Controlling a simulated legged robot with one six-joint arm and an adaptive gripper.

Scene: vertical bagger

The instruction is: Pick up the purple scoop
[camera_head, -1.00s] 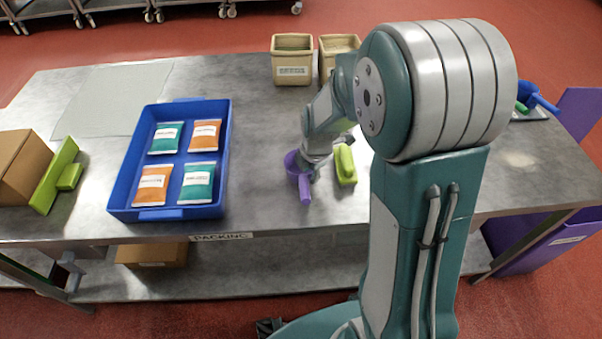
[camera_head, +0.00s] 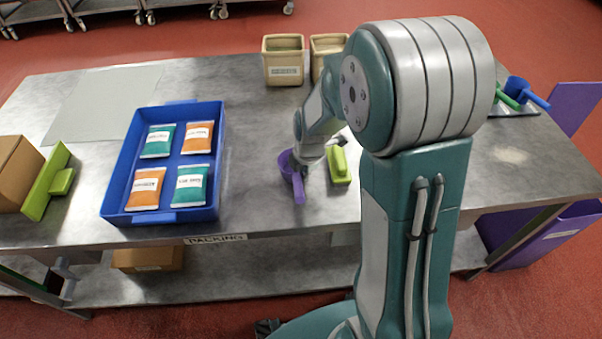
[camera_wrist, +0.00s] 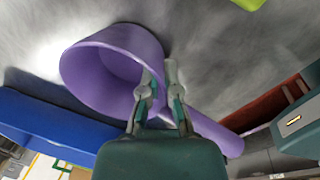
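The purple scoop (camera_head: 286,164) is at the middle of the steel table, its handle pointing toward the table's front edge. In the wrist view its round cup (camera_wrist: 112,68) opens toward the camera, with the handle running to the lower right. My gripper (camera_wrist: 160,75) is at the cup's rim near the handle. Its fingers are close together, one over the cup's inner side and one outside, and look shut on the scoop wall. The contact is partly hidden by the fingers. Whether the scoop touches the table is unclear.
A lime-green brush-like tool (camera_head: 339,166) lies just right of the scoop. A blue tray (camera_head: 112,190) with several pouches is on the left. Beige bins (camera_head: 284,70) stand at the back. A blue scoop (camera_head: 517,88) is at the far right.

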